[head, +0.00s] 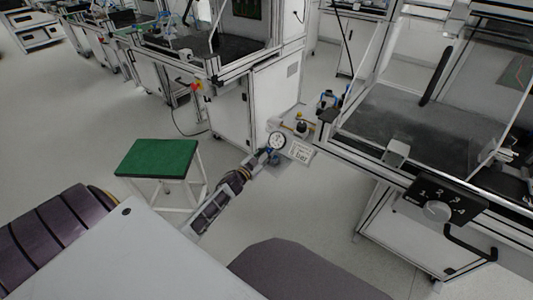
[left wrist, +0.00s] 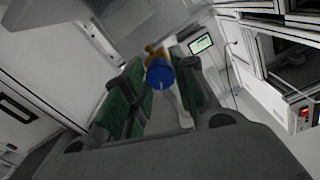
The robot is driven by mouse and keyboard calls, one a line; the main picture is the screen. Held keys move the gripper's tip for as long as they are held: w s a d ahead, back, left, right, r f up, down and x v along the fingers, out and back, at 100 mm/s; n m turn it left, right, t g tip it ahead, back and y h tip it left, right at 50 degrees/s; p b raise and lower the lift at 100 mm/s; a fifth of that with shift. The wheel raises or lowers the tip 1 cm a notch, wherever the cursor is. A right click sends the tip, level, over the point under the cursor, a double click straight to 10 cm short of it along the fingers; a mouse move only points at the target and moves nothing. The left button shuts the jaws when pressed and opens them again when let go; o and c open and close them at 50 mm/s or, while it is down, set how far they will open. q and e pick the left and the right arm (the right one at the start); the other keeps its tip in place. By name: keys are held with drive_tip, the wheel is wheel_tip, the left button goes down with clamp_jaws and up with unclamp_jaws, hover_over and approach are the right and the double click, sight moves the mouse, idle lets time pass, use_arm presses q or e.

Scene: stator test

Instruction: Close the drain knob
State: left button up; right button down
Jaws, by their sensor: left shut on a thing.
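The drain knob, a small blue piece with a brass-coloured fitting behind it, shows between the fingertips in the left wrist view (left wrist: 160,77). My left gripper (head: 262,160) reaches in from the lower left to the small fixture below a round white pressure gauge (head: 277,141). Its two green-padded fingers (left wrist: 160,88) are shut on the blue knob. In the head view the gripper and fittings largely hide the knob, and its turned angle is unclear. My right gripper is not in view.
A green-topped stool (head: 157,157) stands left of my left arm. A white label plate (head: 300,151) is right of the gauge. A workbench with a black dial panel (head: 438,203) is at the right. Open floor lies between stool and benches.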

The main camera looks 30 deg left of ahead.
use_arm(q)
drive_tip(key=shift+m, duration=1.1)
drive_tip(key=m, duration=0.7)
drive_tip(key=shift+f+m, duration=0.1)
drive_tip(key=shift+m, duration=0.3)
drive_tip(key=shift+m+b, duration=0.35)
drive_tip(key=shift+m, duration=0.75)
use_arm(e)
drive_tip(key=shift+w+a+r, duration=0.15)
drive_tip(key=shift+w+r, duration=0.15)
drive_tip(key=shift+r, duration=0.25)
use_arm(q)
drive_tip(key=o, duration=1)
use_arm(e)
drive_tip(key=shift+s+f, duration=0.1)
use_arm(q)
drive_tip(key=shift+o, duration=0.2)
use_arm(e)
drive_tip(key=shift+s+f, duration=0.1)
use_arm(q)
drive_tip(key=shift+s, duration=0.15)
